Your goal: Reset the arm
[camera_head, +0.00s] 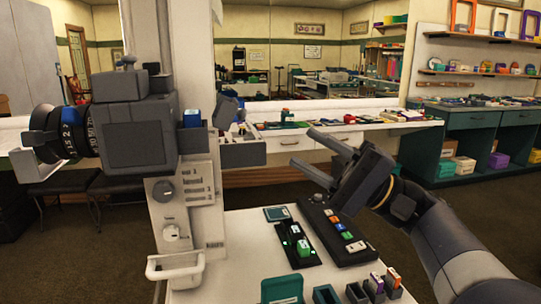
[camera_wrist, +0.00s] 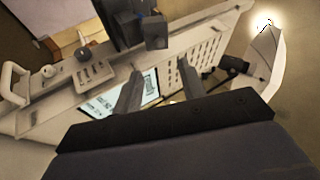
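My gripper (camera_head: 302,147) is held up in the air above the right side of a white worktop (camera_head: 235,240) in the head view. Its two fingers point to the left, spread apart with nothing between them. The wrist view also shows my gripper (camera_wrist: 160,69) open, with a clear gap between the fingers. My forearm runs from it to the lower right corner of the head view.
A white column with a dark camera (camera_head: 137,135) stands at left. On the worktop are a black panel with a green block (camera_head: 304,247), a dark button strip (camera_head: 340,230) and small bins with blocks (camera_head: 376,284). A shelf counter (camera_head: 345,124) lies behind.

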